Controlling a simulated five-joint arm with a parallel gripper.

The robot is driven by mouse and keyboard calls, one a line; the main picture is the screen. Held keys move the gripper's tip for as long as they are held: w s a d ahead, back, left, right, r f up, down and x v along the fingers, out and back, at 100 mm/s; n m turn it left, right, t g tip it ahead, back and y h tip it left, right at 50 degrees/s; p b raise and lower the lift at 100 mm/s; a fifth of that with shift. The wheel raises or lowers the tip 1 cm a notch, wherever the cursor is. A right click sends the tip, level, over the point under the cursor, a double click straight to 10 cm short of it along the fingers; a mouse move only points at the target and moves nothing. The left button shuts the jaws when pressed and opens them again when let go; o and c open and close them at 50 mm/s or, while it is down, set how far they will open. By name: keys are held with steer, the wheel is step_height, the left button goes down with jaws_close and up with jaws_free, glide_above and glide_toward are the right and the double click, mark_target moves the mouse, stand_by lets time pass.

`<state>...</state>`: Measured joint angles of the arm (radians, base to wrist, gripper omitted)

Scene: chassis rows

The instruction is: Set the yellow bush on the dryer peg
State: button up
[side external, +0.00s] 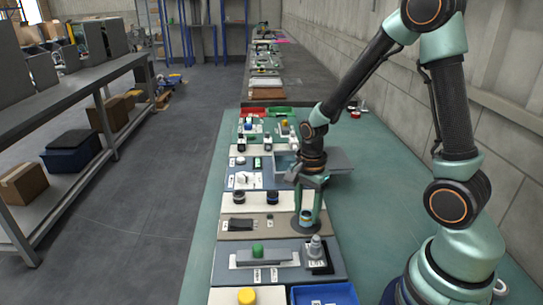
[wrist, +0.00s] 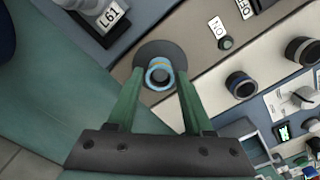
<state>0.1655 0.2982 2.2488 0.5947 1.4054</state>
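My gripper (side external: 309,212) points down over a round dark disc (side external: 305,228) on the brown plate. In the wrist view, its green fingers (wrist: 161,78) stand apart on either side of a small blue-rimmed ring piece (wrist: 160,74), with narrow gaps visible. The ring piece shows blue with a yellowish band in the side view (side external: 306,216). A plain yellow round piece (side external: 247,296) stands on the nearest cream plate; another small yellow top (side external: 285,123) shows far back. I cannot tell which is the yellow bush, or which fitting is the dryer peg.
A green-topped block (side external: 257,250) and grey stepped knob (side external: 315,246) stand on the nearer blue-grey plate. Dark round pieces (side external: 239,197) stand on the cream plate beyond. A blue bin (side external: 325,293) is at the near edge. The green bench at right is mostly clear.

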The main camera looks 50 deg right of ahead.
steer(key=shift+o, duration=1)
steer(key=shift+r, duration=0.15)
step_height(320, 180, up, 12)
step_height(320, 180, up, 7)
stand_by(0.7)
stand_by(0.5)
